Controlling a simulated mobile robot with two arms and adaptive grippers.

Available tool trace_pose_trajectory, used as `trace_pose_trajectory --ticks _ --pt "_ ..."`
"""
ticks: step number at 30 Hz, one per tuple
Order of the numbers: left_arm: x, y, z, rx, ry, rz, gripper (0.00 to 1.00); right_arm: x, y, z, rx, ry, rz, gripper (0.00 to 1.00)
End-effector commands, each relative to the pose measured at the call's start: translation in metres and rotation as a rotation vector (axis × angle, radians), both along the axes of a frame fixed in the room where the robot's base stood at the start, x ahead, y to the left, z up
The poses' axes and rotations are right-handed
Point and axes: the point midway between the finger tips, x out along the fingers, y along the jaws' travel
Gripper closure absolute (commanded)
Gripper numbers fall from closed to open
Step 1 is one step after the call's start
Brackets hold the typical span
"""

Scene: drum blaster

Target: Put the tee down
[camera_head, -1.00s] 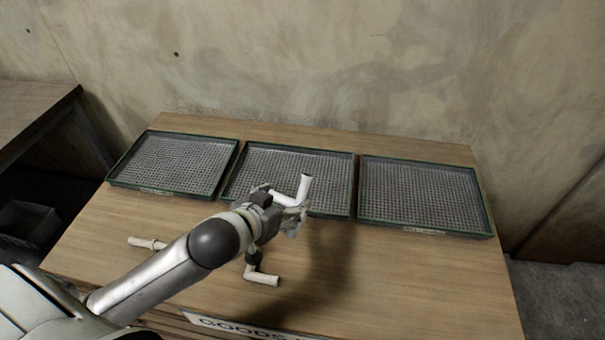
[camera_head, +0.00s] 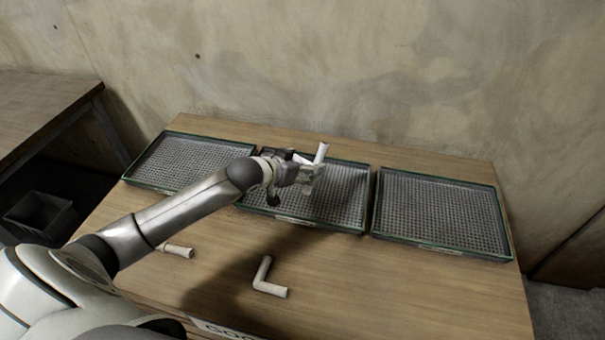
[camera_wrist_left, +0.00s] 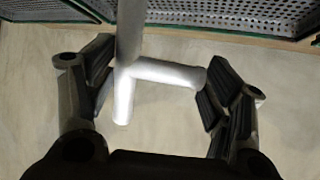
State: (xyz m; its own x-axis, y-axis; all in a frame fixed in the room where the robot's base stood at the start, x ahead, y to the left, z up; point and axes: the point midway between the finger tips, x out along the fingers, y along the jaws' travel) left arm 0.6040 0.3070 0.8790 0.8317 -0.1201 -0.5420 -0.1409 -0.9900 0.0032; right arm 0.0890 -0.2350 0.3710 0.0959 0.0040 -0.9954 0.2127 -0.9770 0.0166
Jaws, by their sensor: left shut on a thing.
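The tee (camera_head: 321,152) is a white pipe piece held by my left gripper (camera_head: 308,173), above the middle tray (camera_head: 345,203). In the left wrist view the tee (camera_wrist_left: 165,73) lies between the two dark finger pads of the left gripper (camera_wrist_left: 155,88), one arm reaching across to the right pad. Part of the tee is hidden by the gripper in the head view. The middle tray has a green rim and a grey perforated floor; its left part is covered by my arm. My right gripper is not in view.
A left tray (camera_head: 180,162) and a right tray (camera_head: 440,212) flank the middle one and look empty. A white elbow pipe (camera_head: 268,284) and another white pipe piece (camera_head: 178,250) lie on the wooden table (camera_head: 400,290). A grey bin (camera_head: 40,213) stands at the far left.

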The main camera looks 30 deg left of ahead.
Motion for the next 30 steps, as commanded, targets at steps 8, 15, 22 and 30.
trace_pose_trajectory --ticks 8,15,22,30 --pt "0.016 0.006 -0.02 -0.001 -0.001 -0.001 0.52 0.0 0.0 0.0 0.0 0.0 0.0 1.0" --pt "0.019 0.007 -0.049 0.0 0.0 -0.001 0.52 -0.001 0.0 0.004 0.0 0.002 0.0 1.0" --pt "0.019 0.007 -0.054 0.001 -0.002 -0.002 0.52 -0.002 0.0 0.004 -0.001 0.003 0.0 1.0" --pt "0.018 0.007 -0.057 0.002 0.0 -0.001 0.15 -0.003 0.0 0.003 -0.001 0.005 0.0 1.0"
